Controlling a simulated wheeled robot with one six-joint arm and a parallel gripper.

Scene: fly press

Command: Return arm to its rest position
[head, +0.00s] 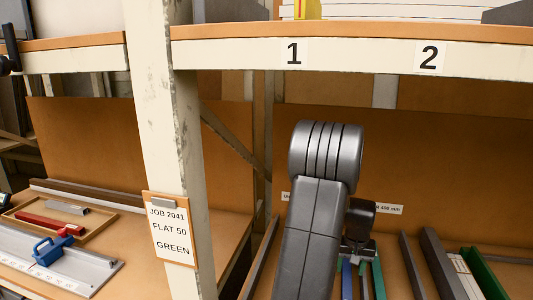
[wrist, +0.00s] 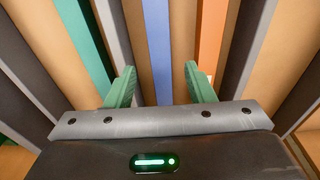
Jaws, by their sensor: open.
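My arm rises in front of the lower shelf in the head view, a grey link and rounded elbow. My gripper (wrist: 160,86) is open in the wrist view, its two green fingers apart with nothing held between them. A blue strip (wrist: 158,45) runs lengthwise below the gap between the fingers. I cannot tell how far below it lies. In the head view my gripper is small and partly hidden behind my arm, low over the coloured bars.
More bars lie around, including a green one (wrist: 85,40) and an orange one (wrist: 211,35). The upper shelf edge (head: 360,58), marked 1 and 2, crosses above my arm. A pale post (head: 160,120) with a job card (head: 170,228) stands left.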

